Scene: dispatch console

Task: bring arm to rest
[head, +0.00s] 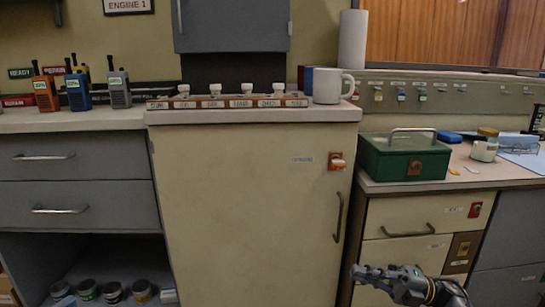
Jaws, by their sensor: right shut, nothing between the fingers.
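My right gripper (372,272) is at the bottom right of the head view, shut and empty. It is in front of the lower right edge of the cream cabinet (250,220) and the drawers beside it, below the cabinet's dark handle (338,217). I cannot tell whether it touches anything. My left gripper and arm are not in view.
A green metal box (390,158) and a lidded jar (484,147) stand on the right counter. A white mug (333,87) stands on the cabinet top. Several radios (78,92) stand on the left counter. Drawer handles (408,231) stick out near my right gripper.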

